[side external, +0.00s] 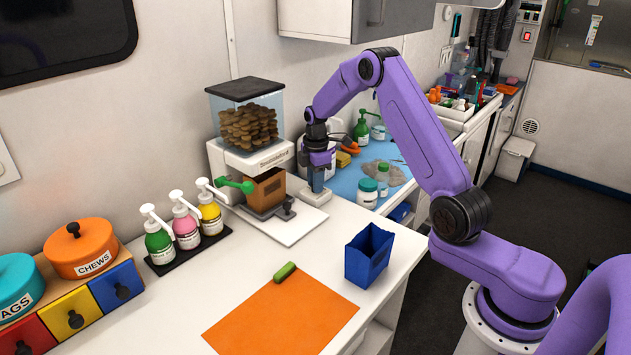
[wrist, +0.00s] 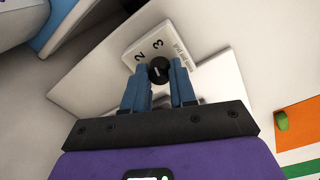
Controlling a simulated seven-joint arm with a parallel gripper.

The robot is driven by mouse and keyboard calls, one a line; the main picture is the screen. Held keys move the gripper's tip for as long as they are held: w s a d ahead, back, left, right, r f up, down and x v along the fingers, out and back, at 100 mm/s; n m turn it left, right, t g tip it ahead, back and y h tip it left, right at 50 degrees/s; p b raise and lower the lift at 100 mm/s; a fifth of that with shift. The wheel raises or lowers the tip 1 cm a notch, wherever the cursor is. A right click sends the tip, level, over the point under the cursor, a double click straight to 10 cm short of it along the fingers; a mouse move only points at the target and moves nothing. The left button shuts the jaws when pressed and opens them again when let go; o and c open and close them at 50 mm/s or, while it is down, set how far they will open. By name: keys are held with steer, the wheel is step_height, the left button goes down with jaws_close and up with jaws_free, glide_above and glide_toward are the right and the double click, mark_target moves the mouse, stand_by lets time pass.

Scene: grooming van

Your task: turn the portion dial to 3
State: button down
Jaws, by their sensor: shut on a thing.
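The portion dial is a small black knob (wrist: 160,69) on a white plate (wrist: 134,48) with the printed numbers 2 and 3 and a line of text. In the wrist view it sits between the blue fingers of my gripper (wrist: 160,78), which is shut on it. Which number the knob points at cannot be told. In the side view my gripper (side external: 317,183) points down at the white dial base (side external: 313,196) and hides the knob. To its left stands the treat dispenser (side external: 247,158), with a clear hopper of brown biscuits, a green lever and a brown box under it.
A small dark grey fitting (side external: 287,209) lies close left of my gripper. An open blue box (side external: 369,255), an orange mat (side external: 285,315) and a green piece (side external: 285,271) are nearer the front. Pump bottles (side external: 186,222) stand left; a blue mat with jars (side external: 367,188) lies behind.

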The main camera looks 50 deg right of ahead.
steer(key=shift+m, duration=1.6)
steer(key=c, duration=0.9)
jaws_free()
step_height(320, 180, up, 18)
steer(key=shift+s+a+f, duration=0.15)
steer(key=shift+f, duration=0.1)
steer(key=shift+a, duration=0.1)
